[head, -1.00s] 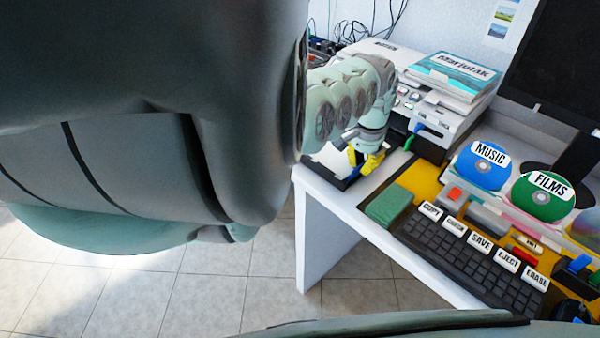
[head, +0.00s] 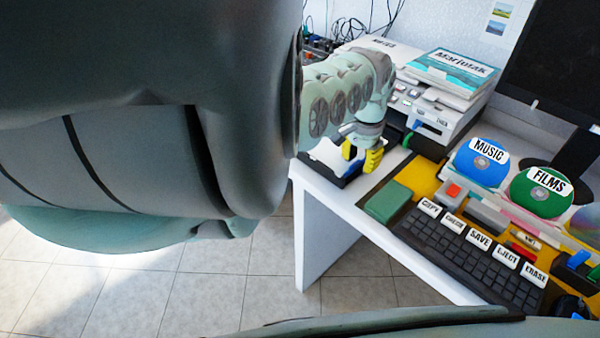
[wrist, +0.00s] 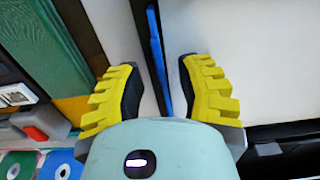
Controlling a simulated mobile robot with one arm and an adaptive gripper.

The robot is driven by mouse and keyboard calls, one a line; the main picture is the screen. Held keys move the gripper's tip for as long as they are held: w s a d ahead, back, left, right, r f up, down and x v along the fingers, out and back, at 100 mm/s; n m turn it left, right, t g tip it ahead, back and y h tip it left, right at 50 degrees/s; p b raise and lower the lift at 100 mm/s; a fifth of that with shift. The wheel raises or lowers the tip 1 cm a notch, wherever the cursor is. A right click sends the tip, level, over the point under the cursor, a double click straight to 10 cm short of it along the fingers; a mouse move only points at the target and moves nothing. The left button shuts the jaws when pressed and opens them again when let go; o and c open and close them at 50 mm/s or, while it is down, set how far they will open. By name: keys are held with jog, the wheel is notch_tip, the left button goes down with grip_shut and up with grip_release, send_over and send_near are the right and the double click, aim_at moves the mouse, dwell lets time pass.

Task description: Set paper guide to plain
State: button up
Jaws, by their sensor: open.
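In the wrist view a narrow blue bar (wrist: 157,48), which looks like the paper guide, stands along a dark slot between two pale surfaces. My gripper (wrist: 158,72) has its yellow fingers spread, one on each side of the bar. A gap shows on both sides; I cannot tell the depth between fingertips and bar. In the head view my gripper (head: 360,162) is at the desk's left end, over a black-edged tray (head: 326,170) with a white surface. There the gripper and arm hide most of the guide. No "plain" mark is readable.
A printer (head: 440,120) with a book (head: 452,72) on top stands behind. A green block (head: 388,202), a keyboard (head: 465,258) with labelled keys and MUSIC (head: 488,175) and FILMS (head: 540,200) discs are to the right. The floor left of the desk is clear.

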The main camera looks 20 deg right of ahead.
notch_tip(320, 180, up, 12)
jog(key=shift+w+a+f, duration=0.2)
jog(key=shift+w+f, duration=0.05)
dwell(0.6)
